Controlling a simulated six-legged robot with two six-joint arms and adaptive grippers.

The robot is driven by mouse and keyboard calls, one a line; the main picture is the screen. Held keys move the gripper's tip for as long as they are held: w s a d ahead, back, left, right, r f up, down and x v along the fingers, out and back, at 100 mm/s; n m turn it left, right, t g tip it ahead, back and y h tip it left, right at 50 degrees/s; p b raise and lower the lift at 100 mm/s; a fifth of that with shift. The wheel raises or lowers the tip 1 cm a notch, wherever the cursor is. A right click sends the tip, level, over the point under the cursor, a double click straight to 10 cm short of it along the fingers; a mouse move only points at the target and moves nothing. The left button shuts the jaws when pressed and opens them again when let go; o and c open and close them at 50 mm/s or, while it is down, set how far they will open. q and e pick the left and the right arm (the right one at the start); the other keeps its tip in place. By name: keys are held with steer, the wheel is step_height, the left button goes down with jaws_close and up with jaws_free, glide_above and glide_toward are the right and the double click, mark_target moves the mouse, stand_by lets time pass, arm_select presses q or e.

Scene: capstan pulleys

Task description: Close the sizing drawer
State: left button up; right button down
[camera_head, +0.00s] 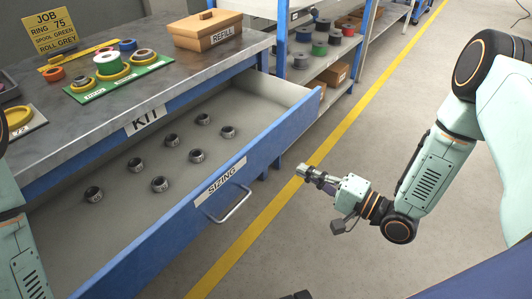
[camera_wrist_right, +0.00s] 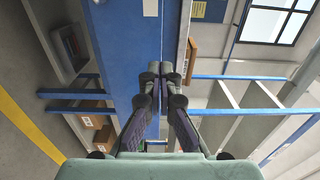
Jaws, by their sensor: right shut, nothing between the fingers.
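The sizing drawer (camera_head: 165,245) stands open under the workbench, its blue front with a "SIZING" label and a metal handle (camera_head: 236,204). Several small dark rings (camera_head: 160,184) lie on its grey floor. My right gripper (camera_head: 304,171) is shut and empty, to the right of the handle and apart from it, out in front of the drawer. In the right wrist view its closed fingers (camera_wrist_right: 162,72) appear in front of a blue panel (camera_wrist_right: 120,45), which seems to be the drawer front. Part of my left arm shows at the left edge; its gripper is not in view.
The workbench top (camera_head: 105,115) carries a green tray (camera_head: 117,78) of spools, a "REFILL" box (camera_head: 207,31) and a yellow job sign (camera_head: 50,30). Shelves with spools and boxes stand behind. The floor around the yellow line (camera_head: 265,232) is clear.

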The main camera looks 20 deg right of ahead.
mark_target(255, 146)
steer(key=b+x, duration=0.4)
steer(key=x, duration=0.8)
steer(key=shift+s+f, duration=0.1)
arm_select(q)
step_height(255, 146, down, 5)
steer(key=shift+b, duration=0.3)
arm_select(e)
steer(key=shift+w+a, duration=0.15)
steer(key=shift+w, duration=0.15)
